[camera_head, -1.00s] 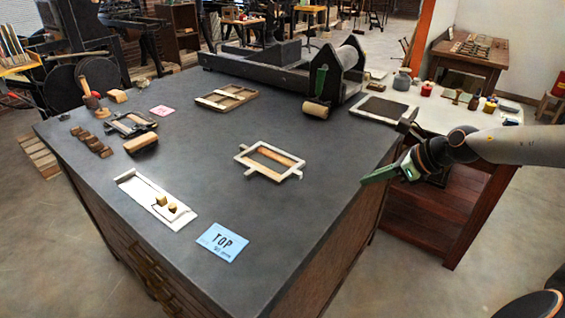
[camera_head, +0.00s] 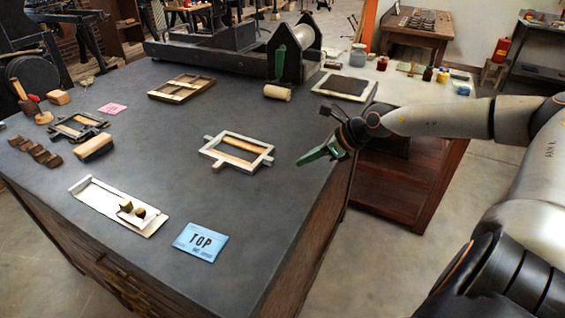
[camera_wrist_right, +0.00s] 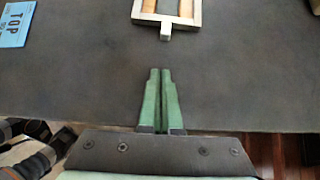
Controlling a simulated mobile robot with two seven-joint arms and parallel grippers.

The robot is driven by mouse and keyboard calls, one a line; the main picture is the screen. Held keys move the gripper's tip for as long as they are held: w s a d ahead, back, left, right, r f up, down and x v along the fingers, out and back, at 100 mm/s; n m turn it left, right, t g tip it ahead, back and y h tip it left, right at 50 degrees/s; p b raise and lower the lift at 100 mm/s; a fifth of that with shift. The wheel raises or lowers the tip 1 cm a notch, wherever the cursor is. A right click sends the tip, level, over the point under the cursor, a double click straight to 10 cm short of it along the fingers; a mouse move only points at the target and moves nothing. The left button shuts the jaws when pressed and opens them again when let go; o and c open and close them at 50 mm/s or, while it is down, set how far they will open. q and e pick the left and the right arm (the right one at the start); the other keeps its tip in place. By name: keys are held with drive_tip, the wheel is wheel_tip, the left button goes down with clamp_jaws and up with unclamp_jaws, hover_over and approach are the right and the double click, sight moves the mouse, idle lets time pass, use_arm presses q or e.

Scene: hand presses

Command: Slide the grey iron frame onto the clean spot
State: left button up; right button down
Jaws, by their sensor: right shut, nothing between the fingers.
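A pale grey rectangular frame (camera_head: 250,141) with short tabs and wooden strips inside it lies flat on the dark bench top (camera_head: 200,185). Its near rail and one tab also show at the top of the right wrist view (camera_wrist_right: 150,18). My right gripper (camera_head: 303,161) is over the right edge of the bench, to the right of the frame and apart from it. Its green fingers (camera_wrist_right: 160,72) are together and empty, pointing at the frame's tab in the wrist view. I cannot make out a distinct clean spot on the bench. My left gripper is not in view.
A blue TOP card (camera_head: 200,242) and a pale tray (camera_head: 95,202) with small brass-coloured pieces lie near the front. A wooden frame (camera_head: 160,95), a pink card (camera_head: 112,108) and a roller (camera_head: 277,92) lie farther back. The bench around the grey frame is clear.

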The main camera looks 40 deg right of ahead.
sight(273, 165)
drive_tip(key=shift+b+x, duration=0.5)
drive_tip(key=shift+x, duration=0.5)
drive_tip(key=shift+w+a+f, duration=0.1)
drive_tip(key=shift+w+f, duration=0.05)
drive_tip(key=shift+f, duration=0.1)
drive_tip(key=shift+w+a+f+b, duration=0.15)
drive_tip(key=shift+w+f+b, duration=0.25)
drive_tip(key=shift+b, duration=0.2)
drive_tip(key=shift+w, duration=0.25)
drive_tip(key=shift+w+r, duration=0.1)
drive_tip(key=shift+w, duration=0.2)
drive_tip(key=shift+w+a+p, duration=0.45)
drive_tip(key=shift+w, duration=0.4)
drive_tip(key=shift+w+a, duration=0.15)
drive_tip(key=shift+w, duration=0.25)
drive_tip(key=shift+w+a, duration=0.1)
drive_tip(key=shift+w, duration=0.05)
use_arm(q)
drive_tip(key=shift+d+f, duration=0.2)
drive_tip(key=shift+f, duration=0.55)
